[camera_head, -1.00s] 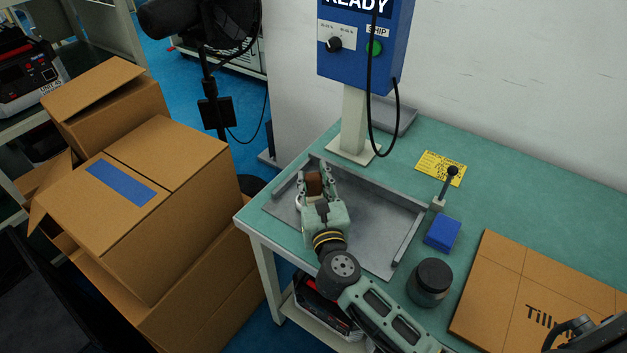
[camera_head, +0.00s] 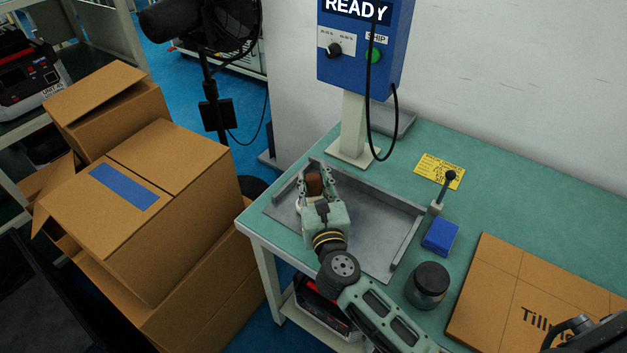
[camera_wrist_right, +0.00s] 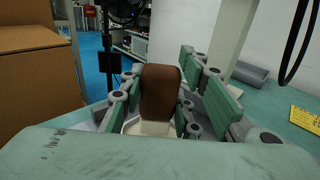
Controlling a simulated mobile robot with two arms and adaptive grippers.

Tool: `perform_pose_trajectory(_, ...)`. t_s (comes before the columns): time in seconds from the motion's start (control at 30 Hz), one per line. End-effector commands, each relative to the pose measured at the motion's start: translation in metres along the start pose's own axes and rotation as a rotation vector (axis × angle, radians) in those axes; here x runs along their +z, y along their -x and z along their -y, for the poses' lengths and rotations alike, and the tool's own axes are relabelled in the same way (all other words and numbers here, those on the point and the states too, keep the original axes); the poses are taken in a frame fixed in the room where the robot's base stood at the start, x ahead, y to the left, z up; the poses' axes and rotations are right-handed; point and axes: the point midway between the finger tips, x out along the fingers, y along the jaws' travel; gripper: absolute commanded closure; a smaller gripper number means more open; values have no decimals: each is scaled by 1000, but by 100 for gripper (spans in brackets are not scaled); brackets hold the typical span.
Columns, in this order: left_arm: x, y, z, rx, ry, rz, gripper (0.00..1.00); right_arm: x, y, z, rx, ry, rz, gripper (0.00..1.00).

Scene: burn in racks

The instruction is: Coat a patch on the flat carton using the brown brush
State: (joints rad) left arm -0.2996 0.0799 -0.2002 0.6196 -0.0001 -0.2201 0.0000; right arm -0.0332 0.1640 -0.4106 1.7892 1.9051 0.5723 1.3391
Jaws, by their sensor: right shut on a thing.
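The brown brush (camera_head: 315,183) is held upright between the fingers of my right gripper (camera_head: 314,186), over the left part of a grey tray (camera_head: 372,226). In the right wrist view the brush (camera_wrist_right: 160,93) shows its brown upper part and a pale part below, with the fingers on both sides. Its lower end is hidden. The flat carton (camera_head: 500,283) lies on the green table at the right, with part of its printed lettering visible. My right gripper is well to the left of the carton.
A dark-lidded jar (camera_head: 428,285), a blue block (camera_head: 440,237) and a small lever (camera_head: 444,190) stand between tray and carton. A blue READY box (camera_head: 362,45) on a post stands behind the tray. Stacked cartons (camera_head: 140,210) stand left of the table.

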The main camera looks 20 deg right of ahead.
Motion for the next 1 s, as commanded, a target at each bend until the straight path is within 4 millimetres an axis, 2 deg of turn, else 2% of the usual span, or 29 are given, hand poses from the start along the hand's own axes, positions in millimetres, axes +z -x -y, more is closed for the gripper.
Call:
perform_pose_trajectory(0.03,-1,9,0,0,0,0,60,10,0,0,0,-1,1,96)
perform_pose_trajectory(0.6,-5,54,0,0,0,0,60,55,0,0,-1,-1,3,96)
perform_pose_trajectory(1.0,-5,54,0,0,0,0,60,55,0,0,0,0,4,96)
